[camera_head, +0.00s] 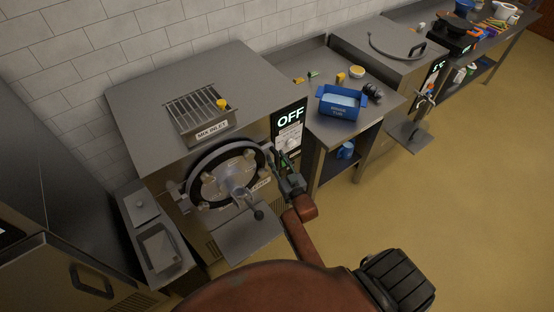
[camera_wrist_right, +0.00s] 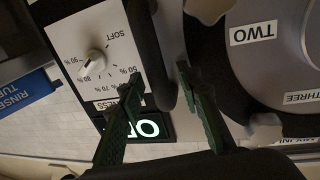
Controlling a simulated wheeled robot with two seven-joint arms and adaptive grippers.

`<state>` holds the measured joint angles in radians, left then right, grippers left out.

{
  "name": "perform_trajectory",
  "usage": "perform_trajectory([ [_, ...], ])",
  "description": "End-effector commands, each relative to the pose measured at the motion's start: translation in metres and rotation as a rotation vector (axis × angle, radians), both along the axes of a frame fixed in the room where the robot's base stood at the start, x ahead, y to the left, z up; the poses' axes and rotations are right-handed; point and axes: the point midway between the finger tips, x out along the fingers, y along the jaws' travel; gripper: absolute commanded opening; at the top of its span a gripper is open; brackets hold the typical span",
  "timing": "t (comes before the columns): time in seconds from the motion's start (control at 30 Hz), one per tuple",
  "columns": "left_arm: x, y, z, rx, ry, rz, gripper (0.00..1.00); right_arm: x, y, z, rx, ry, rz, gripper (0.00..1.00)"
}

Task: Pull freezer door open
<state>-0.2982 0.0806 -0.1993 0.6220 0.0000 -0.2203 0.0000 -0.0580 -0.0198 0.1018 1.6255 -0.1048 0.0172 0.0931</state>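The freezer's round door (camera_head: 222,178), a grey disc with a black ring and clamp knobs, sits on the machine front and looks shut. In the right wrist view the door (camera_wrist_right: 275,65) carries labels TWO and THREE. A dark bar handle (camera_wrist_right: 158,55) runs along the door's edge next to the control panel. My right gripper (camera_head: 283,163) is at the door's right side. In the wrist view its two green fingers (camera_wrist_right: 160,80) are apart, with the bar between them. I cannot tell whether they touch it. My left gripper is not in view.
The freezer's OFF display (camera_head: 290,117) is right of the door, close to my right gripper. A spout and drip shelf (camera_head: 250,238) project below the door. A blue rinse tub (camera_head: 340,103) stands on the counter to the right. Open floor (camera_head: 450,200) lies at the right.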

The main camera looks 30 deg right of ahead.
Motion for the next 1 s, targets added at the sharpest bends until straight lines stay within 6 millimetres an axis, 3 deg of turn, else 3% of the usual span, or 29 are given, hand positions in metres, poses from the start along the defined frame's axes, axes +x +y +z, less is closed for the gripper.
perform_trajectory([
  [0.5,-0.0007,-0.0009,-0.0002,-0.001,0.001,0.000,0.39,-0.0004,-0.0002,-0.0003,0.000,0.001,0.000,0.01],
  [1.0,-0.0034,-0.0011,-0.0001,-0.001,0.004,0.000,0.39,-0.0009,0.0001,-0.0004,0.000,0.001,0.000,0.00],
])
